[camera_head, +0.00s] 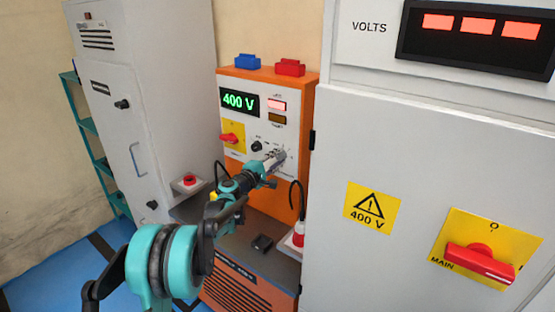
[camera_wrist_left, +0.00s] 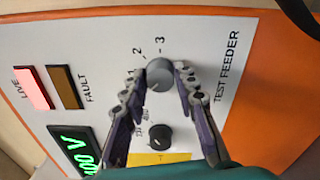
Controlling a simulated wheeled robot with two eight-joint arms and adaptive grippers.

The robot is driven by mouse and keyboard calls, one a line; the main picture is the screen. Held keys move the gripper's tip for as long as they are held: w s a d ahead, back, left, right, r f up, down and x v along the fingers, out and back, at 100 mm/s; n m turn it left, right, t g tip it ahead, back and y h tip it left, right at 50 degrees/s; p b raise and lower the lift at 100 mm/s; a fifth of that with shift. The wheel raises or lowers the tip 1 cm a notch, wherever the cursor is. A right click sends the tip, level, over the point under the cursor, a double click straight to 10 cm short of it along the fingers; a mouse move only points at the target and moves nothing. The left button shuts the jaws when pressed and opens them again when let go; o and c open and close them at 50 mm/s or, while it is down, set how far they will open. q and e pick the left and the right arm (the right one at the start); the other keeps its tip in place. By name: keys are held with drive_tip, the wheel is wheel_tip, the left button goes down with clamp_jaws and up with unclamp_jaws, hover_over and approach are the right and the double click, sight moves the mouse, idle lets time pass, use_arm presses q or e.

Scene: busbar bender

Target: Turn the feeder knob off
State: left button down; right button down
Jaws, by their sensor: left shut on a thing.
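The orange-framed test feeder (camera_head: 309,100) has a pale front panel. Its grey feeder knob (camera_wrist_left: 158,74) shows in the left wrist view, beside the marks 1, 2, 3 and the words TEST FEEDER. I cannot make out which mark it points to. My left gripper (camera_head: 275,159) is at the panel, with its fingers on both sides of this knob, shut on it. In the head view the gripper hides the knob. The green display (camera_head: 239,102) reads 400 V. The LIVE lamp (camera_wrist_left: 33,88) is lit red and the FAULT lamp (camera_wrist_left: 64,87) is dark amber. My right gripper is out of view.
A black knob (camera_wrist_left: 160,137) sits close to the gripped one. A red switch (camera_head: 231,138) on yellow is on the panel's left. A grey cabinet with a red MAIN switch (camera_head: 480,262) stands right. Another grey cabinet (camera_head: 150,90) stands left. A red button box (camera_head: 188,183) is between.

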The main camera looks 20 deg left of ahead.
use_arm(q)
drive_tip(key=c, duration=1.2)
unclamp_jaws()
drive_tip(key=v, duration=1.2)
